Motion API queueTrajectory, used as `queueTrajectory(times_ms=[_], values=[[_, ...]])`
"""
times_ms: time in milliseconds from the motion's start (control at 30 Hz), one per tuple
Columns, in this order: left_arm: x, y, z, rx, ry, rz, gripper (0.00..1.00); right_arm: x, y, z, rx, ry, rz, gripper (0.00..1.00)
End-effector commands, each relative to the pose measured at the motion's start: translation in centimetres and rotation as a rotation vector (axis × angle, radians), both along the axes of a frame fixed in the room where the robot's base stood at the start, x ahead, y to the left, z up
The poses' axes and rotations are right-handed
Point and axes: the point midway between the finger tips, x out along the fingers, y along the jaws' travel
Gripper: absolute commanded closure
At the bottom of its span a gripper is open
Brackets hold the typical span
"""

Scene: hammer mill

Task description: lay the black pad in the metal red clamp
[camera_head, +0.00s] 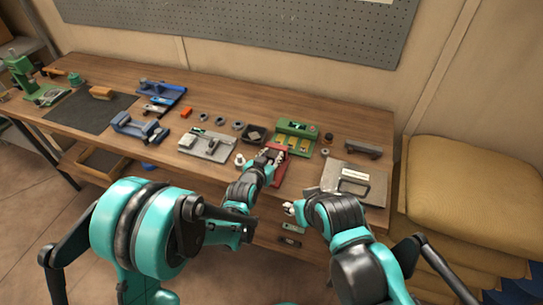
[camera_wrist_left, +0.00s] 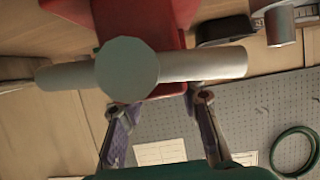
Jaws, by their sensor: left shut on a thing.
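The red clamp (camera_head: 280,174) lies near the front edge of the bench, partly hidden by my left gripper (camera_head: 266,160). In the left wrist view, the clamp's red body (camera_wrist_left: 180,15) stands behind a pale metal crossbar (camera_wrist_left: 205,65) with a round end. My left gripper (camera_wrist_left: 160,105) has its fingers at this bar, one on each side of the round end, and is shut on the clamp's handle. I cannot clearly make out the black pad; a dark square tray (camera_head: 254,135) lies left behind the clamp. My right gripper (camera_head: 290,208) is low by the bench front; its opening is unclear.
A green fixture (camera_head: 296,135) stands just behind the clamp. A grey metal plate (camera_head: 207,145) is to the left, and a grey case with a handle (camera_head: 340,180) to the right. Blue vises (camera_head: 138,125) and a dark mat (camera_head: 85,112) are farther left. A pegboard (camera_head: 250,22) hangs behind.

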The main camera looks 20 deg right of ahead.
Motion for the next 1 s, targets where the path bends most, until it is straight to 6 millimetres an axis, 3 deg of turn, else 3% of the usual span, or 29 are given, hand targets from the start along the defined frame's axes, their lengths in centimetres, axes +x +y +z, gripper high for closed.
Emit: queueTrajectory(times_ms=[567, 600, 667, 1000], values=[[-0.01, 0.01, -0.46, 0.0, 0.0, 0.0, 0.91, -0.01, 0.0, -0.84, 0.0, 0.0, 0.0, 0.6], [-0.02, 0.01, -0.41, 0.0, 0.0, 0.0, 0.59, -0.01, 0.0, -0.79, 0.0, 0.0, 0.0, 0.6], [-0.01, 0.01, -0.38, 0.0, 0.0, 0.0, 0.43, -0.01, 0.0, -0.77, 0.0, 0.0, 0.0, 0.6], [-0.16, 0.11, -0.3, 0.0, 0.0, 0.0, 0.42, 0.0, 0.0, -0.75, 0.0, 0.0, 0.0, 0.6]])
